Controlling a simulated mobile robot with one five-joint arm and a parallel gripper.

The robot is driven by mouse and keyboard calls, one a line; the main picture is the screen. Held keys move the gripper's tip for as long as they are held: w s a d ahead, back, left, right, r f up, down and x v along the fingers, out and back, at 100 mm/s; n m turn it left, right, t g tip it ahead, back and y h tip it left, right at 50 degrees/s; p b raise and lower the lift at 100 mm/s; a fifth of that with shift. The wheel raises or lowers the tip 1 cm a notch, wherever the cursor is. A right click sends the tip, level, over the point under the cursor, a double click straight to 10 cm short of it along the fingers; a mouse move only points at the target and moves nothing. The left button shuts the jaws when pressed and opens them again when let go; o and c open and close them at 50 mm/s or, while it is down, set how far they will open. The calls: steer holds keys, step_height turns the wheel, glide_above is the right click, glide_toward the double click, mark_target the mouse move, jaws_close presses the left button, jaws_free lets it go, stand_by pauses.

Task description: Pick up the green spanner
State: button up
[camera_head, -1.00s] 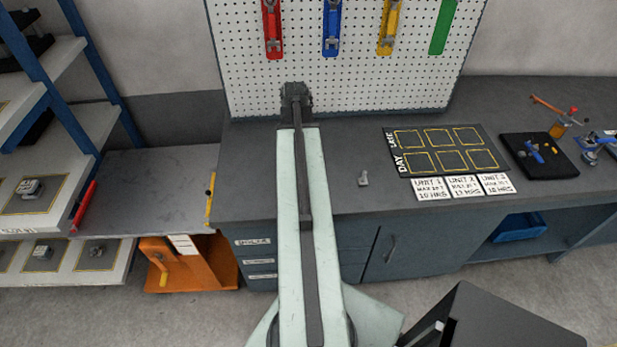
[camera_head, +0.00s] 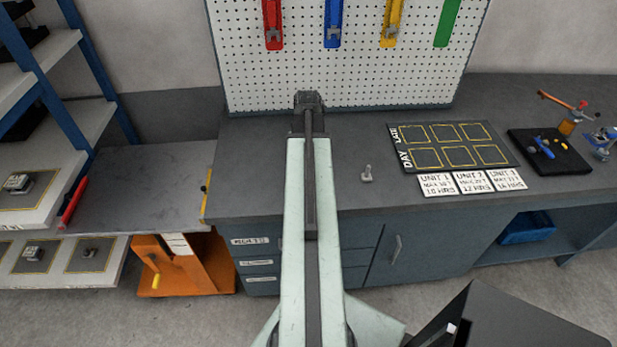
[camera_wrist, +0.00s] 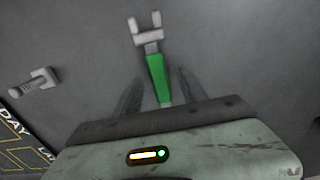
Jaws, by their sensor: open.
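The green spanner (camera_wrist: 156,70) lies on the grey bench top in the wrist view. Its grey open-ended head is towards the top of the picture and its green handle runs down towards my gripper. My gripper (camera_wrist: 161,76) is open, with one dark finger on each side of the handle. I cannot tell its height above the bench. In the head view my gripper (camera_head: 308,98) is at the back of the bench near the pegboard, and the spanner is hidden there behind my arm. The green outline (camera_head: 447,22) on the pegboard shows no spanner in the visible part.
The pegboard (camera_head: 345,75) holds red (camera_head: 273,25), blue (camera_head: 333,24) and yellow (camera_head: 391,23) spanners. A small grey metal part (camera_head: 367,174) stands on the bench right of my arm. A marked black board (camera_head: 418,140) lies farther right. Shelves (camera_head: 95,128) stand at the left.

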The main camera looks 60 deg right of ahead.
steer(key=shift+f, duration=0.35)
jaws_close()
step_height(320, 180, up, 10)
steer(key=p, duration=1)
